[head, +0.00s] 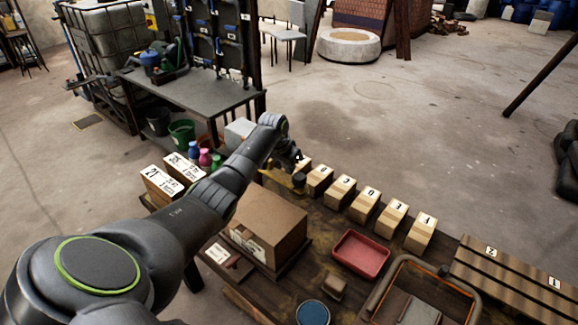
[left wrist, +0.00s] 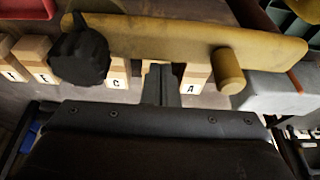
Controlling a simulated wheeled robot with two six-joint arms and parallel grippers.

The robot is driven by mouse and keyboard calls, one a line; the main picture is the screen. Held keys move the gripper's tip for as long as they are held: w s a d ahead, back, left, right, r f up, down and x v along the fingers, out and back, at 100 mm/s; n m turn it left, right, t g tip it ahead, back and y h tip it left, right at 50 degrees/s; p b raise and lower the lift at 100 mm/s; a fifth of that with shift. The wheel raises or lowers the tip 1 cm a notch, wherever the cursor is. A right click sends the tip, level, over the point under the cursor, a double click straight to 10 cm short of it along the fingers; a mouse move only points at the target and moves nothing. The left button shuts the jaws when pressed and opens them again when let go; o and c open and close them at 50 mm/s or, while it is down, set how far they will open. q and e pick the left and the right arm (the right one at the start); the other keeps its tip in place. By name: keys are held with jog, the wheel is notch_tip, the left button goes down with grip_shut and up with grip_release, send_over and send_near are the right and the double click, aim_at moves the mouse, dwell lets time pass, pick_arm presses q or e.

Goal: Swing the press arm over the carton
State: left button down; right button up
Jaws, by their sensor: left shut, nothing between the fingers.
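The press arm (left wrist: 185,38) is a yellow bar across the top of the left wrist view, with a black round knob (left wrist: 80,57) at its left and a yellow peg (left wrist: 229,72) at its right. In the head view only a small yellow part (head: 277,177) shows beyond my arm. The brown carton (head: 272,214) stands on the bench, partly hidden by my left arm. My left gripper (head: 292,162) is shut and empty beyond the carton. Its fingertips (left wrist: 160,70) are at the bar's edge, between knob and peg; I cannot tell if they touch. My right gripper is not in view.
Several lettered wooden blocks (head: 393,216) stand in a row along the bench's far edge. A red tray (head: 360,255), a blue round lid (head: 312,313) and a metal tub (head: 455,283) lie to the right. White boxes (head: 163,184) and small bottles (head: 205,158) stand left of the arm.

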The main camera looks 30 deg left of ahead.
aim_at(279, 181)
pick_arm(q)
jog(key=shift+s+r+m+p, duration=0.15)
jog(key=shift+s+m+p, duration=0.3)
jog(key=shift+p, duration=0.3)
jog(key=shift+s+m+h+p, duration=0.4)
jog(key=shift+s+m+p, duration=0.25)
jog(key=shift+s+p, duration=0.15)
jog(key=shift+s+a+m+h+p, duration=0.1)
jog(key=shift+s+m+h+p, duration=0.2)
jog(key=shift+s+m+p, duration=0.4)
jog(key=shift+s+a+m+g, duration=0.2)
jog(key=shift+s+m+g, duration=0.1)
jog(key=shift+s+m, duration=0.6)
jog(key=shift+s+a+m+h, duration=0.3)
jog(key=shift+s+m+h, duration=0.1)
jog(key=shift+s+m, duration=0.45)
jog(key=shift+s+a, duration=0.35)
jog(key=shift+s, duration=0.2)
jog(key=shift+f, duration=0.2)
